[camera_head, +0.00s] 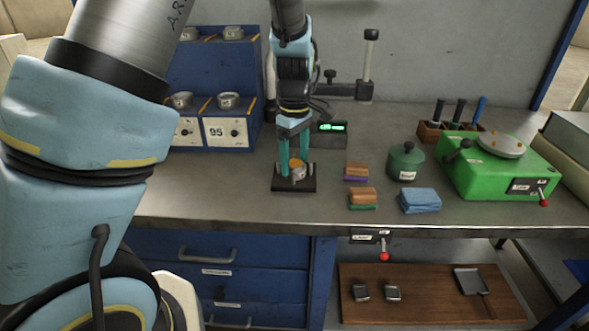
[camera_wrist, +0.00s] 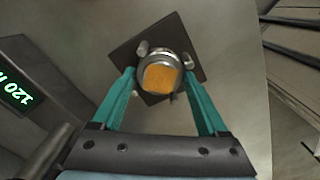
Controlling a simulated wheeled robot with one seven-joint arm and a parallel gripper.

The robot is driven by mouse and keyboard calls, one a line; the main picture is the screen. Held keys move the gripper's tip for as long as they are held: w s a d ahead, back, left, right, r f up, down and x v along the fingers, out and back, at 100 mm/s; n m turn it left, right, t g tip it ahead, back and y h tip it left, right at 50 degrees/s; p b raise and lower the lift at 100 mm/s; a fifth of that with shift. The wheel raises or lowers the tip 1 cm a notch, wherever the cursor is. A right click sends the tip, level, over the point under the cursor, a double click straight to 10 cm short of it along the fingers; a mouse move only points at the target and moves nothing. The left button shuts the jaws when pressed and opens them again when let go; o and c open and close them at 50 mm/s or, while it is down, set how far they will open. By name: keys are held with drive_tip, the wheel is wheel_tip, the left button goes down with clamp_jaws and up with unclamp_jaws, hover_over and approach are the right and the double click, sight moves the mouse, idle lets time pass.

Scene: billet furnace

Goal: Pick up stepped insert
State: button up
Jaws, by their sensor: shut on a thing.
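The stepped insert seems to be the round metal piece with an orange top (camera_wrist: 161,76) on a dark square plate (camera_wrist: 137,51) in the wrist view. In the head view the orange-topped piece (camera_head: 298,170) sits low between the teal fingers over the black plate (camera_head: 294,186) on the bench. My gripper (camera_head: 293,172) points down with its fingers on either side of the piece, shut on it. In the wrist view the fingertips of my gripper (camera_wrist: 160,74) are at the sides of the metal ring. Whether the piece touches the plate cannot be told.
A gauge with a green display (camera_head: 331,128) stands just behind my gripper. To the right are sponge-like blocks (camera_head: 362,198), a green lidded pot (camera_head: 405,162), a blue cloth (camera_head: 420,200) and a green machine (camera_head: 497,165). A blue rack (camera_head: 212,75) with metal cups stands at the back left.

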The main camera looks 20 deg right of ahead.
clamp_jaws()
idle(0.3)
drive_tip(key=shift+r, duration=0.1)
